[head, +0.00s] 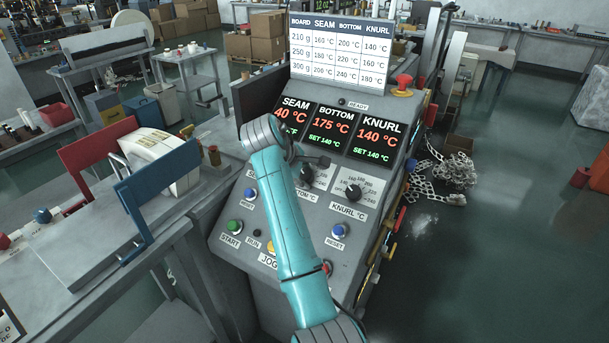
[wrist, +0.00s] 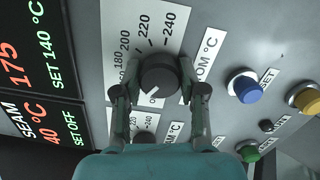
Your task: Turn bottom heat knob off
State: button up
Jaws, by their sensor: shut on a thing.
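The bottom heat knob (wrist: 160,76) is a round black dial in the wrist view, with a white mark on its lower left side. Its scale shows 180 to 240, and part of an "OFF" label shows just below the knob. My gripper (wrist: 161,90) has one finger on each side of the knob and is shut on it. In the head view the knob (head: 306,173) is partly hidden by my gripper (head: 314,161). The bottom display (head: 333,124) reads 175 °C, SET 140 °C.
The knurl knob (head: 353,192) is to the right on the same sloped panel. The seam knob (wrist: 145,138) is partly hidden by my gripper in the wrist view. Blue reset buttons (head: 338,230), a green start button (head: 235,226) and a red stop button (head: 404,81) stick out nearby.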

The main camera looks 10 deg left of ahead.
jog(key=n, duration=0.6)
dwell(0.6)
jog(key=o, duration=1.1)
jog(key=shift+o, duration=0.2)
jog(key=v, duration=1.2)
jog(key=shift+s, duration=0.25)
jog(key=shift+d+f, duration=0.1)
jog(key=shift+f, duration=0.05)
